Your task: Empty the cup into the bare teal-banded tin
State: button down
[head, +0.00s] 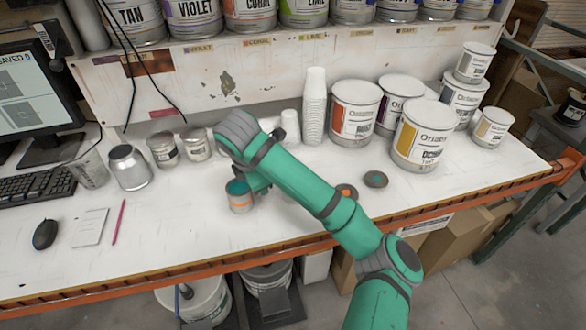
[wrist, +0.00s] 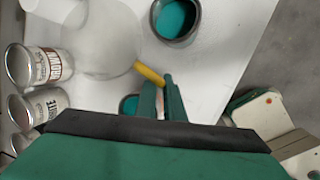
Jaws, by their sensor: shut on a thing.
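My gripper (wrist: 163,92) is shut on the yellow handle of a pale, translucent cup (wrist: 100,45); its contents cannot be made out. An open tin (wrist: 190,37) with teal inside stands beyond the fingers at the top of the wrist view; its band is not readable. Another open tin (wrist: 125,114) with teal inside is partly hidden behind the fingers. In the head view, an open tin (head: 239,202) with an orange band and teal inside stands beside my gripper (head: 258,184). My arm hides the cup and the other open tin there.
Two small lids, one with an orange dot (head: 346,192) and one with a teal dot (head: 376,179), lie to the right. Stacked white cups (head: 314,106) and large paint tins (head: 421,135) stand behind.

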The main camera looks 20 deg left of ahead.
jog(key=shift+w+a+r+h+p, duration=0.15)
jog(key=shift+r+h+p, duration=0.1)
jog(key=shift+r, duration=0.25)
jog(key=shift+s+a+r+h+p, duration=0.1)
jog(key=shift+r+h+p, duration=0.15)
jog(key=shift+r, duration=0.25)
jog(key=shift+w+a+r+h+p, duration=0.15)
jog(key=shift+r+h, duration=0.15)
jog(key=shift+r, duration=0.2)
jog(key=shift+s+a+r+h+p, duration=0.15)
jog(key=shift+a+r+h+p, duration=0.35)
jog(key=shift+r+h+p, duration=0.4)
jog(key=shift+g, duration=0.3)
